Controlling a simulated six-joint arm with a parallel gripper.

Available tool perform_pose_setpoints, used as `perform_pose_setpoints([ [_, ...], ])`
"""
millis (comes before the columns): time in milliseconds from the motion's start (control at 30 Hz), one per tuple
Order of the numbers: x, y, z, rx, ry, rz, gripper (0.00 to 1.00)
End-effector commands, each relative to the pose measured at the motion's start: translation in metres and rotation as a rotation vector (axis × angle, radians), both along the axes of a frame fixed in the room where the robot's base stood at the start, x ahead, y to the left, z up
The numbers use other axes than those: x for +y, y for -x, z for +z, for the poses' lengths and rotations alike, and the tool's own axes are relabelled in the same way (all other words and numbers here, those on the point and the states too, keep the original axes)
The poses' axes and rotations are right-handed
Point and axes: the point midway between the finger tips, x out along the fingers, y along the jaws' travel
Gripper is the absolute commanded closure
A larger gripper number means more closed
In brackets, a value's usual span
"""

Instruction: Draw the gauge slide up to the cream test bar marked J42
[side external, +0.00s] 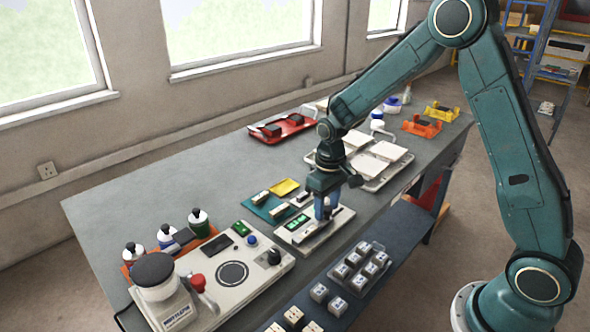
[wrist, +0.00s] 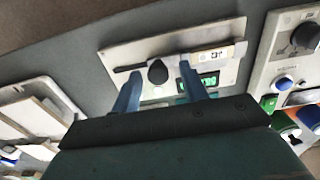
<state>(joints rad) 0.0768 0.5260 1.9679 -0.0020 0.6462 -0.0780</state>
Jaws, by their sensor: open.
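The gauge (side external: 315,239) is a pale plate on the bench, with a green-lit display (side external: 297,223). In the wrist view, a dark rail runs along the gauge plate (wrist: 150,50), with a black slide knob (wrist: 157,72) on it. A cream bar (wrist: 222,54) with a dark marking lies at the rail's right part; I cannot read the marking as J42. My gripper (side external: 325,213) points down over the gauge. In the wrist view its open blue fingers (wrist: 159,70) stand either side of the knob; whether they touch it I cannot tell.
A teal mat (side external: 262,211) with small bars lies behind the gauge. A control box (side external: 232,272) with a red knob stands left. A tray of marked blocks (side external: 360,266) sits on the lower shelf in front. White tiles (side external: 385,151) lie on a tray to the right.

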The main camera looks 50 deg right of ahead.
Motion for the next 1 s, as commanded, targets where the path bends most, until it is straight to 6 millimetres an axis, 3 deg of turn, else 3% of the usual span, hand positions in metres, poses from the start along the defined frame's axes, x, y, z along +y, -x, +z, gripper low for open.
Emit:
perform_pose_setpoints([
  [1000, -0.001, 0.0, 0.05, -0.001, 0.002, -0.002, 0.56],
])
